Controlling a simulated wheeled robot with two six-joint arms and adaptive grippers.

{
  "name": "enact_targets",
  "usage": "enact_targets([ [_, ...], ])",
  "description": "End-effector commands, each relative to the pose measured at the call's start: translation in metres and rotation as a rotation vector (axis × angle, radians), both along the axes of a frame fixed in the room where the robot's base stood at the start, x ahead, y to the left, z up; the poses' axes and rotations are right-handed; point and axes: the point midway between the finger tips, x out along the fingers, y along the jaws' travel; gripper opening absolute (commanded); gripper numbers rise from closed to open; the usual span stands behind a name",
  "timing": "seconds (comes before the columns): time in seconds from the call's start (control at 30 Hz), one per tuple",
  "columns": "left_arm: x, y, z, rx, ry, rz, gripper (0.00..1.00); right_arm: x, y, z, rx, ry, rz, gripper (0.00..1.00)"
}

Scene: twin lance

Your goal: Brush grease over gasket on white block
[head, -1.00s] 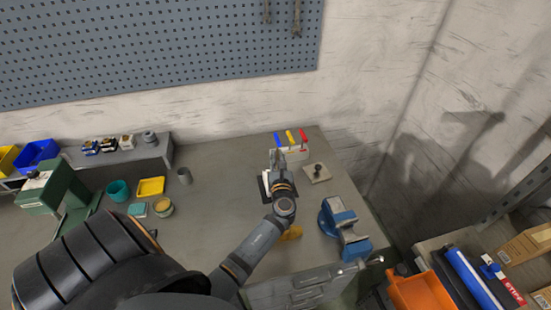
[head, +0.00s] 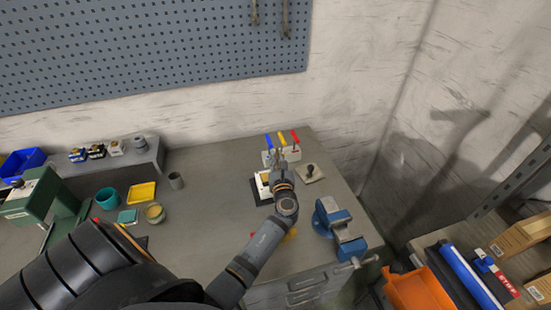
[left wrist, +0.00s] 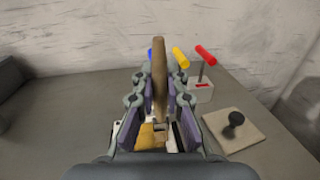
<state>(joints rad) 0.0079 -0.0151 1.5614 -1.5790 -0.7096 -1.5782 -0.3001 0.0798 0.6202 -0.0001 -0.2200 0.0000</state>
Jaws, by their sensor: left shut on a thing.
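My left gripper (head: 280,163) is over the far right part of the bench. In the left wrist view its fingers (left wrist: 158,105) are shut on a wooden brush handle (left wrist: 159,75), which stands roughly upright between them. The white block (head: 262,190) lies on a dark base, just left of and below the gripper in the head view. In the left wrist view a tan-yellow patch (left wrist: 149,138) shows low between the fingers; I cannot tell whether it is the gasket or part of the brush. The bristle contact is hidden. My right gripper is not in view.
A white stand with blue, yellow and red handles (head: 294,155) is just behind the gripper. A beige plate with a black knob (head: 311,173) lies to its right. A blue vise (head: 339,228) is nearer. Small containers, including a yellow tray (head: 142,193), stand left; bench between is clear.

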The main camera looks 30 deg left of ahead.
Motion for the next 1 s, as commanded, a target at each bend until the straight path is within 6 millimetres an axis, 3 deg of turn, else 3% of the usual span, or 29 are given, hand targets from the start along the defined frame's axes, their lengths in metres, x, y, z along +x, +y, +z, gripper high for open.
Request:
enact_targets([
  [0.6,-0.012,-0.014,0.000,0.000,0.000,0.000,0.00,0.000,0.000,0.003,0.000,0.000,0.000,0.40],
  [1.0,-0.021,-0.006,0.000,0.001,0.002,0.000,0.00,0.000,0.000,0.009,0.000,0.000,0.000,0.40],
])
